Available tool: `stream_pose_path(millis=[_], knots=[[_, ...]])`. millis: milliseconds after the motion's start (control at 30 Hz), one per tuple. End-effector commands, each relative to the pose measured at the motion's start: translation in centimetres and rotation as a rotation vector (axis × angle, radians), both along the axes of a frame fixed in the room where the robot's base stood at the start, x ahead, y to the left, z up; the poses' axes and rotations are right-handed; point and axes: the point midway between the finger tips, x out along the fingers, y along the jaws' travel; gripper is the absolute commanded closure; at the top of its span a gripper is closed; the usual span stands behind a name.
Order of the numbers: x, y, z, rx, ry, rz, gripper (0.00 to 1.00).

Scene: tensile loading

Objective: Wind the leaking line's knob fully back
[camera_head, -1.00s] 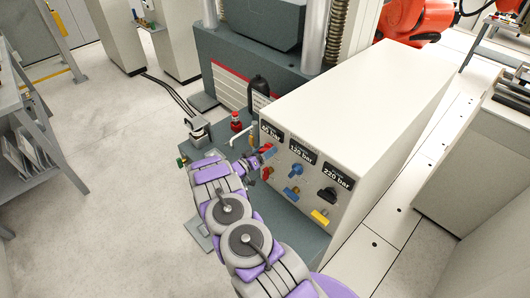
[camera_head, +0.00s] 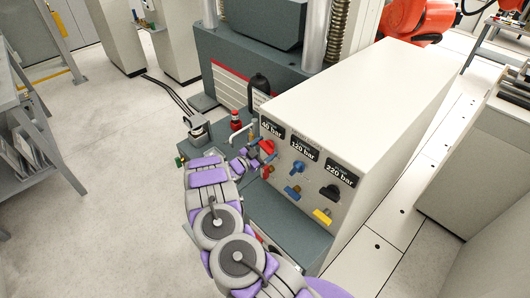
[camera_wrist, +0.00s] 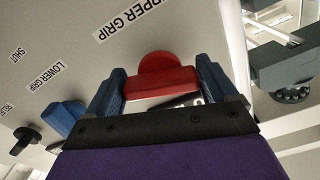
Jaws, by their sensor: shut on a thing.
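The control panel (camera_head: 345,150) carries a top row of knobs. They are a red knob (camera_head: 267,147) under the 40 bar display, a blue knob (camera_head: 293,191) under 120 bar and a black knob (camera_head: 331,192) under 220 bar. In the wrist view the red knob (camera_wrist: 160,77) sits beside the "UPPER GRIP" label, between the two blue fingers of my gripper (camera_wrist: 162,85), which is shut on its bar. The blue knob (camera_wrist: 65,117) and black knob (camera_wrist: 27,137) are free to the left. I cannot see which line leaks.
A yellow handle (camera_head: 321,216) and a red handle (camera_head: 266,172) sit lower on the panel, close to my gripper. A red-capped fitting (camera_head: 236,122) and a bent pale pipe (camera_head: 240,135) stand behind my gripper. Open floor (camera_head: 110,190) lies left.

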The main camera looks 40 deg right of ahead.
Motion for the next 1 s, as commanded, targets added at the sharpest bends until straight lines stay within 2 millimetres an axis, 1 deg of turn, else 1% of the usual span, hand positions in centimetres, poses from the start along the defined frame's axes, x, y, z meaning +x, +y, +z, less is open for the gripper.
stream_pose_path(millis=[33,1000], knots=[[-0.02,0.17,-0.6,0.01,-0.038,0.002,0.45],[-0.06,0.08,-0.26,0.081,-0.946,-0.006,0.45]])
